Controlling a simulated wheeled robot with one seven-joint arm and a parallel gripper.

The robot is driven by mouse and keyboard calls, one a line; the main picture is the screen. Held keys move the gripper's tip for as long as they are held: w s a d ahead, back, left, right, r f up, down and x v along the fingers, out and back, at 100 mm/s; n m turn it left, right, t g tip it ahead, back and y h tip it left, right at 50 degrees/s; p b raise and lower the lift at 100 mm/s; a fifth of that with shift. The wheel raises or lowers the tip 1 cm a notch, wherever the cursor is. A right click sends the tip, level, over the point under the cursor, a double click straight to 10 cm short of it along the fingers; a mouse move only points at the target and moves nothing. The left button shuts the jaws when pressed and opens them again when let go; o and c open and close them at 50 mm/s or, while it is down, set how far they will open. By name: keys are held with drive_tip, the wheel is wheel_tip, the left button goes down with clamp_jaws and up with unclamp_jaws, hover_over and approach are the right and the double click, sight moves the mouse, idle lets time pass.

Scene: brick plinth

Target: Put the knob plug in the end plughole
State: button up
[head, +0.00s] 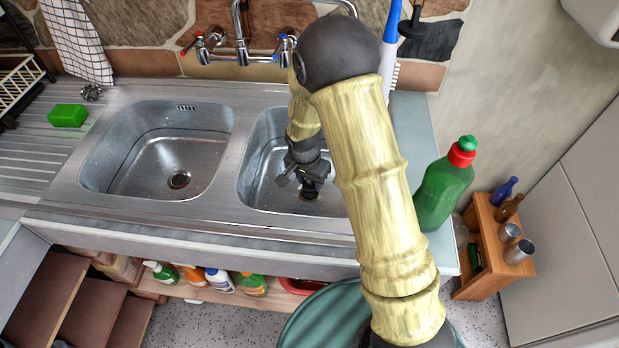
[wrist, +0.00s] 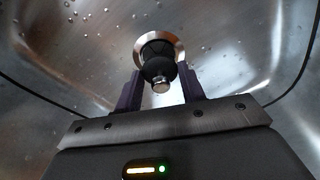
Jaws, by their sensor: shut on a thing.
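The knob plug (wrist: 156,66) is dark with a small silver knob and sits between my two fingers in the wrist view. My gripper (wrist: 161,88) is shut on it; in the head view my gripper (head: 308,187) is low in the right-hand basin. Right behind the plug shows the bright metal ring of a plughole (wrist: 177,47) in the basin floor. The plug overlaps this ring, but I cannot tell whether it is in the hole or just above it. In the head view my gripper hides the plug and most of that plughole.
The left-hand basin (head: 128,150) has its own open plughole (head: 179,180). A divider separates the basins. A tap (head: 242,45) stands behind. A green sponge (head: 68,115) and a small metal item (head: 91,92) lie on the drainer. A green bottle (head: 443,190) stands right of my arm.

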drive_tip(key=shift+f+b, duration=0.4)
drive_tip(key=shift+f, duration=0.55)
drive_tip(key=shift+f, duration=0.35)
idle(0.7)
drive_tip(key=o, duration=1.1)
drive_tip(key=shift+o, duration=0.2)
drive_tip(key=shift+r, duration=0.1)
wheel_tip(320, 180, up, 17)
drive_tip(key=s+a, duration=0.1)
drive_tip(key=s, duration=0.1)
drive_tip(key=shift+a+p, duration=0.25)
drive_tip(key=shift+p, duration=0.1)
drive_tip(key=shift+s, duration=0.1)
